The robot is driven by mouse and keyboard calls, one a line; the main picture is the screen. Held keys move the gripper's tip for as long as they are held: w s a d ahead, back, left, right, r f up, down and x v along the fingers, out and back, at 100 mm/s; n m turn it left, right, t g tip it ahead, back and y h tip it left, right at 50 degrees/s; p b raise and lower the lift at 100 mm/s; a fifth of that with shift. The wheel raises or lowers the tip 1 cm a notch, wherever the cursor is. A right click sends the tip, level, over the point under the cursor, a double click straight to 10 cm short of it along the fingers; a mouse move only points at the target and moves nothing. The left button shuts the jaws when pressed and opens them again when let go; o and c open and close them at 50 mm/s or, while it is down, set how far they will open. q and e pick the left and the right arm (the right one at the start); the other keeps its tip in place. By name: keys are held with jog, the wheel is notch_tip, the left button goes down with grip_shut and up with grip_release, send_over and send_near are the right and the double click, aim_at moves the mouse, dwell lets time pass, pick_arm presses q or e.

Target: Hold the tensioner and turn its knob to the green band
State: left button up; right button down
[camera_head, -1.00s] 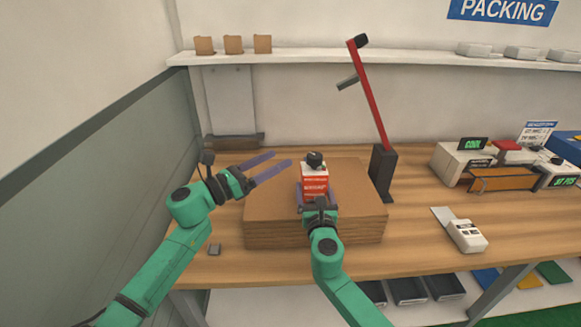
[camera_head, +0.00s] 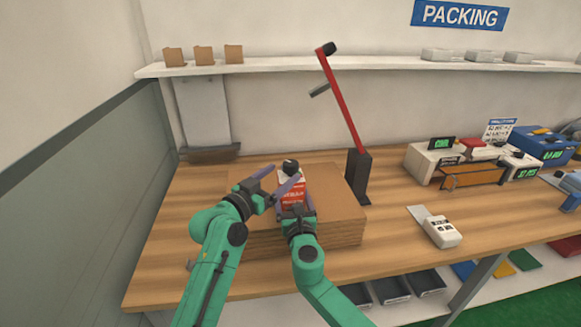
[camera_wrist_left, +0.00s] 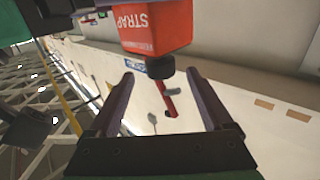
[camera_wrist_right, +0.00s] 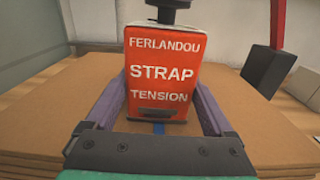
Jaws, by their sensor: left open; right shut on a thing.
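The red and white strap tensioner (camera_head: 291,190) stands upright over the cardboard stack, its black knob (camera_head: 290,165) on top. It fills the middle of the right wrist view (camera_wrist_right: 160,72), with "STRAP TENSION" lettering facing that camera. My right gripper (camera_head: 297,208) is shut on the tensioner's lower body, one finger on each side. My left gripper (camera_head: 279,180) is open beside the tensioner's upper part, fingers pointing toward the knob. In the left wrist view the knob (camera_wrist_left: 153,70) lies between the open fingers, apart from both. A green band cannot be made out.
The cardboard stack (camera_head: 335,215) lies on the wooden table (camera_head: 390,225). A black post with a red lever (camera_head: 342,100) rises just right of the tensioner. A white handheld device (camera_head: 442,232) and several machines stand farther right. The table's left end is clear.

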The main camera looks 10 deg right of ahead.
aim_at(284, 169)
pick_arm(q)
jog(key=x, duration=0.5)
jog(key=shift+w+d, duration=0.1)
jog(key=shift+w, duration=0.05)
jog(key=shift+c, duration=0.3)
grip_shut()
jog(key=shift+w+a+f+m+g+h, duration=0.1)
jog(key=shift+m+g+h, duration=0.65)
jog(key=shift+g, duration=0.25)
jog(key=shift+w+a+m+g+h, duration=0.1)
jog(key=shift+a+m+g+h, duration=0.05)
jog(key=shift+m+g+h, duration=0.65)
jog(key=shift+s+d+m+g+h, duration=0.1)
jog(key=shift+m+g+h, duration=0.25)
jog(key=shift+g, duration=0.3)
jog(key=shift+s+d+m+g+h, duration=0.1)
jog(key=shift+m+g, duration=0.3)
jog(key=shift+g, duration=0.25)
jog(key=shift+o, duration=0.3)
grip_release()
